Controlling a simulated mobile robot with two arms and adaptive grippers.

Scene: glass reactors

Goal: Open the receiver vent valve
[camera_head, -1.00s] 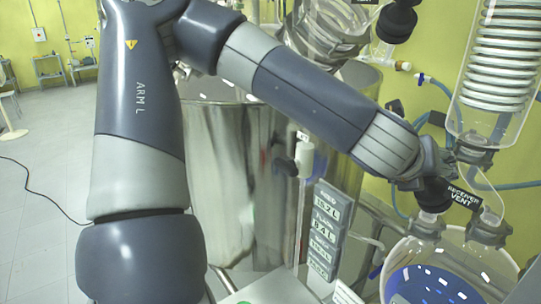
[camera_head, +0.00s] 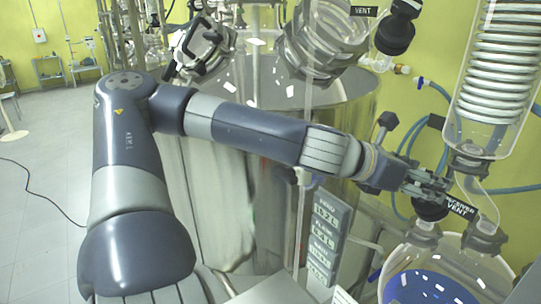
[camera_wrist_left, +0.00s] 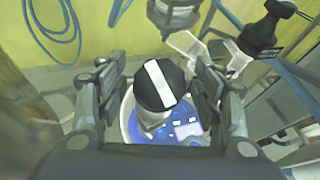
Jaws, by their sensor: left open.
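The receiver vent valve has a round black knob (camera_head: 430,211) on a glass neck of the receiver, beside a black "RECEIVER VENT" label (camera_head: 462,205). In the left wrist view the knob (camera_wrist_left: 158,88) shows a white stripe running along its top, tilted slightly from the view's vertical. My left gripper (camera_head: 434,190) is at the knob and partly covers it in the head view. In the wrist view my left gripper (camera_wrist_left: 155,72) is open, with one finger on each side of the knob and visible gaps. My right gripper is not in view.
The glass receiver (camera_head: 470,252) below holds blue liquid. A coiled glass condenser (camera_head: 497,75) rises at the right. Another black knob (camera_head: 395,30) sits by the upper "VENT" label. Blue hoses (camera_head: 440,87) run behind. A large steel vessel (camera_head: 345,105) stands behind my left arm.

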